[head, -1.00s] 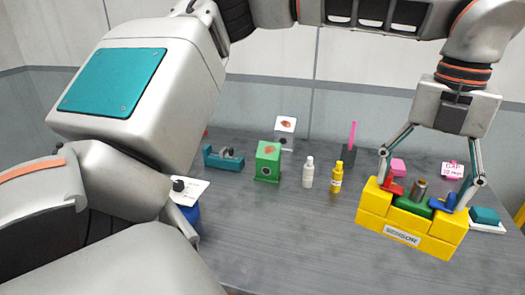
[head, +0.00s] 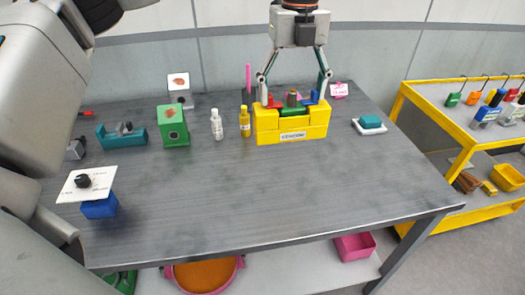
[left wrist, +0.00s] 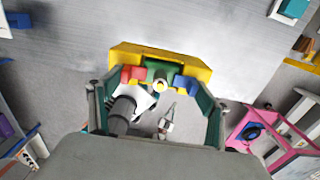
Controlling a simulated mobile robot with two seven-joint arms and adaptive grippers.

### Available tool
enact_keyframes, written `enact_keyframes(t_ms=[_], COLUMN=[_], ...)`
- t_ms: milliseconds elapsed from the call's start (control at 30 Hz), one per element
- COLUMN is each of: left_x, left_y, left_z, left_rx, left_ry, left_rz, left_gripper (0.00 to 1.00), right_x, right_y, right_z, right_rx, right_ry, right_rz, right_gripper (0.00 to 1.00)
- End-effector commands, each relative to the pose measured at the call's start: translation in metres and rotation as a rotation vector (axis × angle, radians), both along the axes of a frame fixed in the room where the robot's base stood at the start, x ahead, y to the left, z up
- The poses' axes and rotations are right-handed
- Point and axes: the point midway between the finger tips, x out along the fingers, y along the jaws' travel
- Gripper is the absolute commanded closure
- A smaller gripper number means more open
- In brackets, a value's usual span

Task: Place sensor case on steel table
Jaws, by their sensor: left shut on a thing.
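The sensor case (head: 291,126) is a yellow block-shaped case with a white label on its front and red, green and blue parts in its top. My left gripper (head: 292,98) comes down from above, shut on the case, one finger at each side of its upper part. The case appears level over the back of the grey steel table (head: 270,195); I cannot tell whether its underside touches. In the left wrist view the case (left wrist: 160,62) lies across the fingers of my left gripper (left wrist: 158,100). My right gripper is not in view.
A yellow bottle (head: 245,122) stands close left of the case, then a white bottle (head: 217,125) and a green box (head: 173,127). A teal block on a white dish (head: 369,124) lies to the right. The table's front middle is clear. A yellow rack (head: 445,130) stands right.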

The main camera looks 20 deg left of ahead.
Motion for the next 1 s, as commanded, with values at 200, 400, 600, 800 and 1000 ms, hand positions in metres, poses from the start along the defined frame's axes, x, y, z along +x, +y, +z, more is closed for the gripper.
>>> enact_keyframes(t_ms=[200, 400, 600, 800, 1000], left_x=[-0.001, -0.001, -0.001, 0.000, -0.001], left_y=[0.000, 0.000, 0.000, 0.000, 0.000], left_z=[-0.049, -0.096, -0.135, -0.150, -0.170], left_rx=[-0.001, -0.001, -0.001, -0.001, -0.001], left_ry=[0.005, 0.004, 0.003, 0.001, 0.003], left_rz=[-0.002, -0.002, 0.000, 0.000, -0.001], left_gripper=[0.66, 0.66, 0.66, 0.66, 0.66], right_x=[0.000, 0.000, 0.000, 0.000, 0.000], right_y=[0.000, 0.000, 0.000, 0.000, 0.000], right_z=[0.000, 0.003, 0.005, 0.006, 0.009], right_rx=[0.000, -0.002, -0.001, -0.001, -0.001], right_ry=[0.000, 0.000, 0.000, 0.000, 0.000], right_rz=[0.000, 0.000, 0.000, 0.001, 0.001], right_gripper=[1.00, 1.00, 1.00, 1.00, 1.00])
